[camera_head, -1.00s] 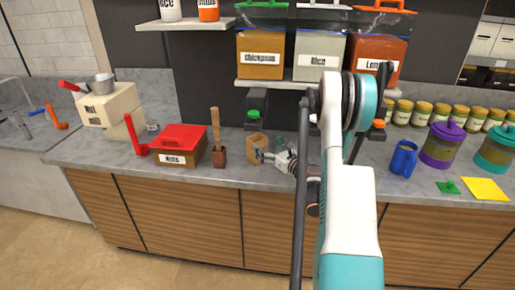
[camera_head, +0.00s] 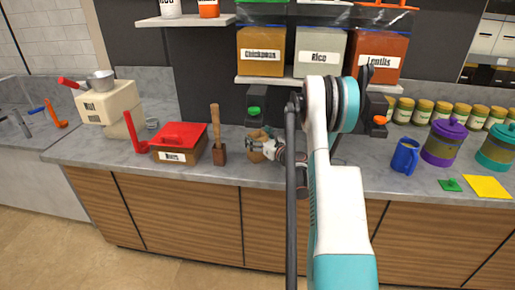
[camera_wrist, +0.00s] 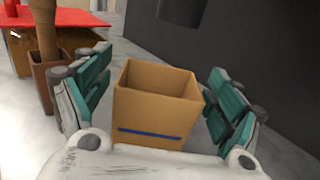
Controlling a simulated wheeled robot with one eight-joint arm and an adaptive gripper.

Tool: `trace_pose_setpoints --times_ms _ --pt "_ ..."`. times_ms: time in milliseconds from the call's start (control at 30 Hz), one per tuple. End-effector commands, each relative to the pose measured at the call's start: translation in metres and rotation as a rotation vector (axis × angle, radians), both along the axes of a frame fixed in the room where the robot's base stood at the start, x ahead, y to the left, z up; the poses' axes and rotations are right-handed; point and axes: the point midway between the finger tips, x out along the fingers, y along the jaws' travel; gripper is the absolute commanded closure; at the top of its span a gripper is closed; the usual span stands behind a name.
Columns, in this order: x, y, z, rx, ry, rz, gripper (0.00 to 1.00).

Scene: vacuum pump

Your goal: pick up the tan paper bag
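The tan paper bag (camera_wrist: 152,122) stands upright and open-topped on the counter, with a blue stripe across its side. In the wrist view it lies between the two green-padded fingers of my gripper (camera_wrist: 155,95), which are spread with one on each side of it. A gap shows on both sides between pads and bag. In the head view my gripper (camera_head: 262,146) reaches in from the right and covers part of the bag (camera_head: 256,155).
A wooden-handled tool in a brown block (camera_head: 218,150) stands just left of the bag, and a red-lidded box (camera_head: 180,144) stands beyond it. A dark dispenser (camera_head: 258,100) hangs above and behind the bag. A blue mug (camera_head: 405,157) stands to the right.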

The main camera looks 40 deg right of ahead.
Motion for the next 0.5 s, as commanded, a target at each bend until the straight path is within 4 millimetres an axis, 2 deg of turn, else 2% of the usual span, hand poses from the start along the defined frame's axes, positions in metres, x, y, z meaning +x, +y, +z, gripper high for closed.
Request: trace_pose_setpoints --times_ms 33,167,267,300,500 --pt "-0.0001 0.0 0.0 0.0 0.0 0.0 0.28" --pt "-0.0002 0.0001 0.0 0.0 0.0 0.0 0.57" --pt "-0.0002 0.0001 -0.0001 0.0 0.0 0.0 0.58" --pt "-0.0002 0.0001 0.0 0.0 0.0 0.0 0.62" --pt "-0.0003 0.0001 0.0 0.0 0.0 0.0 0.62"
